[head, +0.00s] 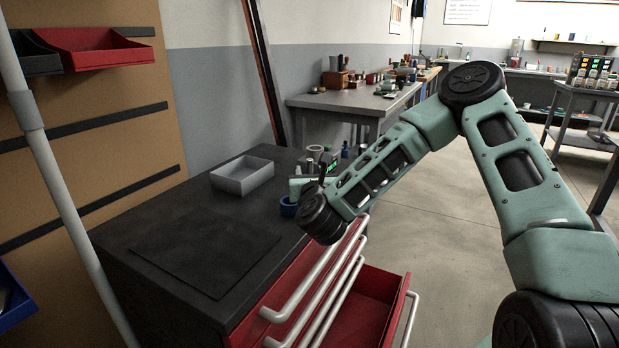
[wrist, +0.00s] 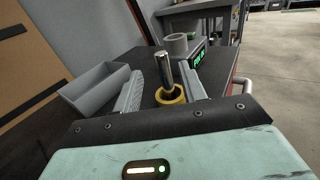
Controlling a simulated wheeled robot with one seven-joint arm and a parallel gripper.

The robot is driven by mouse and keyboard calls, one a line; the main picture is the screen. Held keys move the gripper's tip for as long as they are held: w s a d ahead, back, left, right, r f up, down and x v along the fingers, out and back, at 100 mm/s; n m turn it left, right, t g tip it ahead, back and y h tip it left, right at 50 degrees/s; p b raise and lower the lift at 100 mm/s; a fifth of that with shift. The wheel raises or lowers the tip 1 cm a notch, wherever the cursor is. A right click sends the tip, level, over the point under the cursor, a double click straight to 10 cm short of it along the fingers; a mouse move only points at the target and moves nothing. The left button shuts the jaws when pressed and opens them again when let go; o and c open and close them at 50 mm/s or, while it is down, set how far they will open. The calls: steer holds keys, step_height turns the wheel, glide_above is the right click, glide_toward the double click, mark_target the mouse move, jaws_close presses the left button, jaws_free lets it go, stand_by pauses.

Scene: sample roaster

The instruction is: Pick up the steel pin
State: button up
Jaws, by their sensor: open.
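The steel pin (wrist: 163,69) stands upright, slightly tilted in the wrist view, on the dark cabinet top. A yellow ring (wrist: 171,98) shows at its lower part; I cannot tell whether it encircles the pin or sits in front. My gripper (wrist: 164,74) is open, with one grey finger on each side of the pin and a visible gap to it. In the head view my gripper (head: 302,186) is low over the cabinet's far right part. Its fingers are mostly hidden there, and I cannot clearly make out the pin.
A grey open tray (head: 243,176) stands left of my gripper, and also shows in the wrist view (wrist: 93,91). A grey ring (wrist: 177,43) and a device with a green display (wrist: 198,57) stand behind the pin. A red drawer (head: 372,308) is open in front.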

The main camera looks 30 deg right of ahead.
mark_target(310, 165)
steer(key=shift+b+x, duration=0.3)
steer(key=shift+x, duration=2.6)
steer(key=shift+d, duration=0.15)
jaws_close()
